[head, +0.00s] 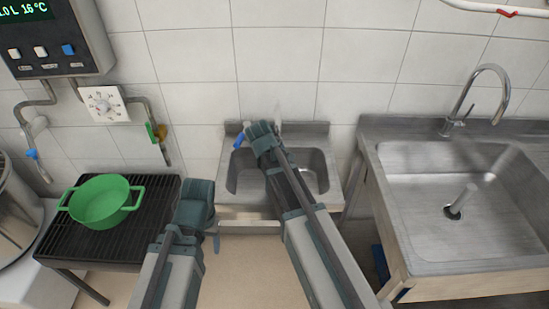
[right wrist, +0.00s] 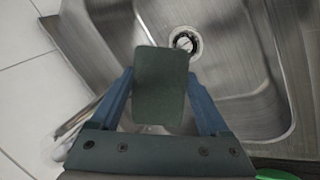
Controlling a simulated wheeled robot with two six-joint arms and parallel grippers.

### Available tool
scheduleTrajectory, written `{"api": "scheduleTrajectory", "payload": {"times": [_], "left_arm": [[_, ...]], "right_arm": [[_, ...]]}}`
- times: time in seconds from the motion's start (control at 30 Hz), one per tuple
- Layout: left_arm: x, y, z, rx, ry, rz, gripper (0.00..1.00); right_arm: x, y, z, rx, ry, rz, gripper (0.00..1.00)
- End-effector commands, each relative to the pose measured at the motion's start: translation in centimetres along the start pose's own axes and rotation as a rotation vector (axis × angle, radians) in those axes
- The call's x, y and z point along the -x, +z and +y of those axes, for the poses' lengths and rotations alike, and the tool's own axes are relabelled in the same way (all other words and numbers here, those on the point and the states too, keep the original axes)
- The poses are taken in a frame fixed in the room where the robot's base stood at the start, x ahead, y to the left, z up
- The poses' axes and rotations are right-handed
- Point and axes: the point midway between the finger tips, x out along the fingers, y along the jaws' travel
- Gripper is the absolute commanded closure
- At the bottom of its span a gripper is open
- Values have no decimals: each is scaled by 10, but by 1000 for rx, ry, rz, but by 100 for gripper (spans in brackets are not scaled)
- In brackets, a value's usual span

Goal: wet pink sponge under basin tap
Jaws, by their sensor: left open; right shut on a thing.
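My right gripper (head: 246,137) is over the back left part of the small steel basin (head: 318,172). In the right wrist view its blue fingers (right wrist: 160,105) are shut on a dark grey-green block (right wrist: 160,85), above the basin floor and beside the drain (right wrist: 186,42). No pink sponge shows in either view. The basin tap (head: 279,127) is partly hidden behind my right gripper in the head view. Whether the block is under it I cannot tell. My left gripper (head: 214,240) is open and empty, in front of the basin's left side.
A large sink (head: 420,200) with a curved tap (head: 487,85) stands at the right. A green pot (head: 102,203) sits on a black grate (head: 75,248) at the left.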

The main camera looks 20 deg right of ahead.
Motion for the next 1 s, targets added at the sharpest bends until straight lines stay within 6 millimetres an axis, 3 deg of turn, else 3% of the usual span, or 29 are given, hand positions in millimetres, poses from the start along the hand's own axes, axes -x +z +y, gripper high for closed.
{"api": "scheduleTrajectory", "payload": {"times": [1.0], "left_arm": [[0, 0, 0, 0, 0, 0, 42]], "right_arm": [[34, 50, -46, 1, 0, 0, 65]]}}
